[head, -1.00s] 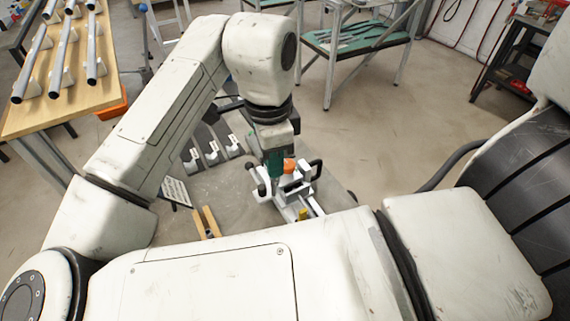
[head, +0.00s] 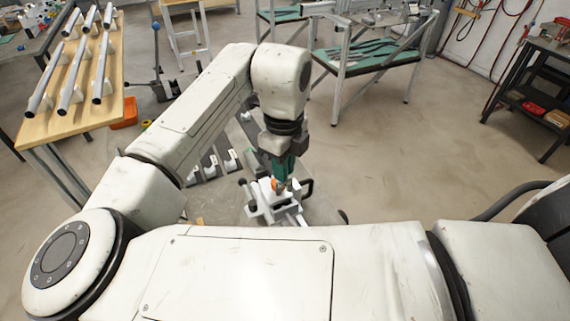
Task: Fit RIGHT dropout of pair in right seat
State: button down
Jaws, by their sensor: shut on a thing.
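The white frame jig (head: 262,205) stands on a grey work surface in the middle of the head view, with dark handles at its sides. My gripper (head: 281,182) points down over the jig with its green fingers at the jig's upper part. It is shut on a small part, taken to be the right dropout, which the fingers and the jig mostly hide. I cannot tell whether the dropout touches the right seat, as the seat does not show clearly.
Several white holders (head: 230,163) stand on dark strips behind my arm, left of the jig. A wooden table (head: 96,112) with several silver tubes is at the upper left, with an orange bin (head: 124,113) beside it. A green-topped bench (head: 365,57) stands behind.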

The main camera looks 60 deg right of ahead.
aim_at(284, 185)
jog(key=shift+f+b, duration=3)
jog(key=shift+f, duration=0.9)
jog(key=c, duration=1)
grip_release()
notch_tip(284, 185, up, 11)
jog(key=shift+f+b, duration=0.15)
jog(key=shift+b, duration=0.2)
